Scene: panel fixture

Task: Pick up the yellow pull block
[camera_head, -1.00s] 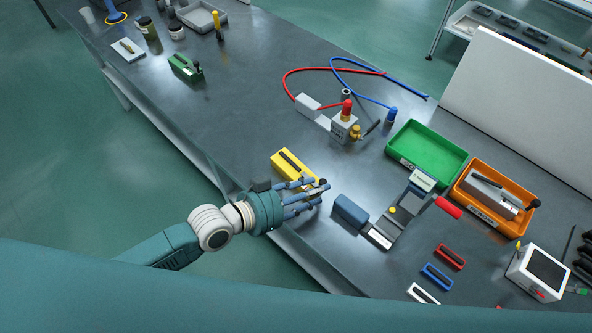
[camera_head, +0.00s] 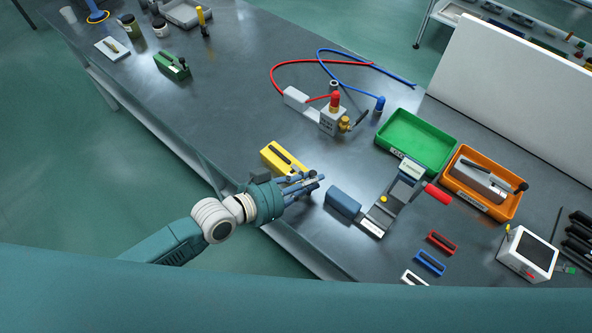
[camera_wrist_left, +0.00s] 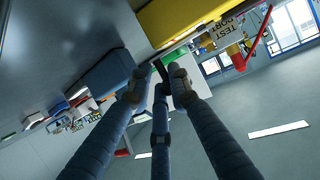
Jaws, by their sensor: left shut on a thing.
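The yellow pull block (camera_head: 282,157) lies on the grey bench near its front edge, with a dark slot on its top. It also shows at the top of the left wrist view (camera_wrist_left: 178,18). My left gripper (camera_head: 307,183) reaches in from the left at the block's near right end, its fingers drawn together and covering that end. In the left wrist view the fingertips (camera_wrist_left: 160,82) close around a small dark part just beside the yellow body. The exact contact is partly hidden by the fingers. My right gripper is not in view.
A blue-ended grey fixture (camera_head: 343,203) stands close to the right of my fingers. A valve unit (camera_head: 325,112) with red and blue hoses stands behind. Green (camera_head: 440,165) and orange (camera_head: 508,208) trays lie to the right. Bench surface left of the block is clear.

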